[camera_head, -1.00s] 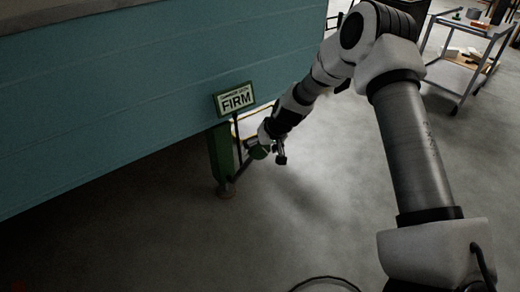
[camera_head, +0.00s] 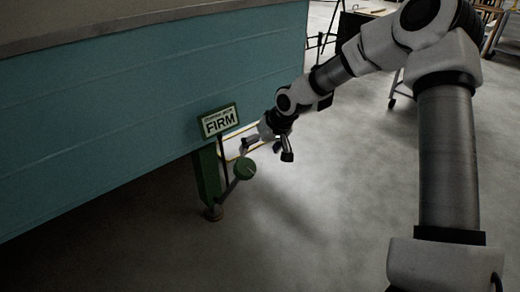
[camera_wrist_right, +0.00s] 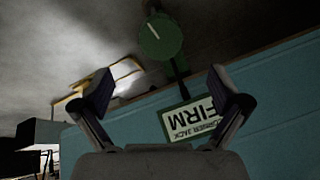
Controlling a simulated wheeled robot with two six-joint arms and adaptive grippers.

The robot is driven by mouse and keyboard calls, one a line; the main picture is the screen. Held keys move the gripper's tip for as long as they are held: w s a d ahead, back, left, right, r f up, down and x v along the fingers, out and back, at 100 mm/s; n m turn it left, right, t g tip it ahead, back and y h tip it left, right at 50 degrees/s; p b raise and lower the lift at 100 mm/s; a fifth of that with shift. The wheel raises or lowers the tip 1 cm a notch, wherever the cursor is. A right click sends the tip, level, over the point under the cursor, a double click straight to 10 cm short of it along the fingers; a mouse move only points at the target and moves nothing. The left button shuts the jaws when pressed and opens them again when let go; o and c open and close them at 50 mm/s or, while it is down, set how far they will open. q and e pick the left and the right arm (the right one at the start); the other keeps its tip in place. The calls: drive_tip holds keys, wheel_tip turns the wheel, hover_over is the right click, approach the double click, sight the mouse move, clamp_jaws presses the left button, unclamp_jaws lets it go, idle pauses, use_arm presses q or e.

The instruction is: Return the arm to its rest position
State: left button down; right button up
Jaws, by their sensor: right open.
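My right gripper (camera_head: 268,150) is open and empty, just above and to the right of a round green knob (camera_head: 244,169) in the head view. Its two spread fingers also show in the wrist view (camera_wrist_right: 160,84), with the green knob (camera_wrist_right: 160,37) beyond them and apart from them. The knob is on an arm of a green jack post (camera_head: 206,174) under the teal camper body (camera_head: 120,110). A sign reading FIRM (camera_head: 218,121) is above the jack. My left gripper is not in view.
The teal wall and its lower edge are left of my right arm. A metal cart (camera_head: 402,88) stands at the back right, partly behind my arm. Grey concrete floor (camera_head: 330,215) is open below and in front of the gripper.

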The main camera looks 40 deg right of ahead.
idle(0.5)
drive_tip(key=s+a+f+n+g, duration=0.1)
drive_tip(key=s+a+f+g, duration=0.25)
drive_tip(key=s+f, duration=0.5)
drive_tip(key=s+a+f+g, duration=0.3)
drive_tip(key=s+a+f, duration=0.15)
drive_tip(key=f, duration=0.65)
drive_tip(key=s+a+f+g, duration=0.1)
drive_tip(key=s+a+f, duration=0.2)
drive_tip(key=s, duration=0.4)
drive_tip(key=s+a+f+n, duration=0.1)
drive_tip(key=s+a+f, duration=0.2)
drive_tip(key=s, duration=0.5)
drive_tip(key=s+a+f+g, duration=0.1)
drive_tip(key=s+a+f, duration=0.25)
drive_tip(key=s, duration=0.35)
wheel_tip(320, 180, up, 35)
drive_tip(key=w+d+t+h+p, duration=0.1)
drive_tip(key=w+d+t+p, duration=0.1)
drive_tip(key=p, duration=3.2)
drive_tip(key=shift+w+n+t+h, duration=0.3)
drive_tip(key=shift+w+t, duration=0.15)
drive_tip(key=shift+t, duration=0.2)
